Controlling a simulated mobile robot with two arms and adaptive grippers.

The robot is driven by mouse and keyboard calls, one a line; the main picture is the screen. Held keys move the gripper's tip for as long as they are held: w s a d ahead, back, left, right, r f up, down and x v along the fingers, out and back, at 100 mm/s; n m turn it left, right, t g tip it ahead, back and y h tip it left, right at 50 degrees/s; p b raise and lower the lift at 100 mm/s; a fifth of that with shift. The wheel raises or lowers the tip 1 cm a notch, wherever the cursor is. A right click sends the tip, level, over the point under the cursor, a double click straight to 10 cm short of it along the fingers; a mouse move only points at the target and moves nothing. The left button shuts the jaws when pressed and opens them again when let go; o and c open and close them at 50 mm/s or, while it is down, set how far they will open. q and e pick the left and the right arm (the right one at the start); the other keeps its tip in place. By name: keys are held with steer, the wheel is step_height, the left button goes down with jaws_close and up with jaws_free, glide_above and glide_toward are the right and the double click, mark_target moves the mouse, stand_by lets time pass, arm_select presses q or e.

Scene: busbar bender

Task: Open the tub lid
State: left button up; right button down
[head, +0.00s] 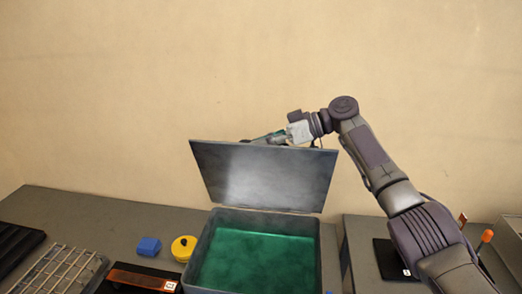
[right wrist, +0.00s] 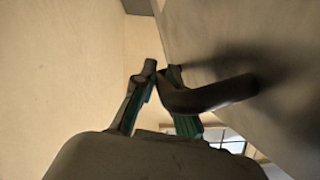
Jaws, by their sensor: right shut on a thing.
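The grey tub lid (head: 265,178) stands raised, nearly upright, along the back edge of the tub (head: 325,250). The tub is open to view, with a green surface inside. My right gripper (head: 262,138) reaches over the top of the lid to its far side, partly hidden by it. In the right wrist view my right gripper (right wrist: 161,72) is shut on the dark bent lid handle (right wrist: 212,95), which stands out from the lid (right wrist: 270,60). My left gripper is not in view.
A blue block (head: 149,246), a yellow round part (head: 183,248) and a wire rack (head: 62,270) are left of the tub on the grey bench (head: 110,212). A dark plate (head: 390,259) and an orange-tipped tool (head: 487,236) lie to the right. A plain wall is behind.

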steer(key=shift+w+d, duration=0.2)
steer(key=shift+w, duration=0.75)
steer(key=c, duration=1.5)
jaws_free()
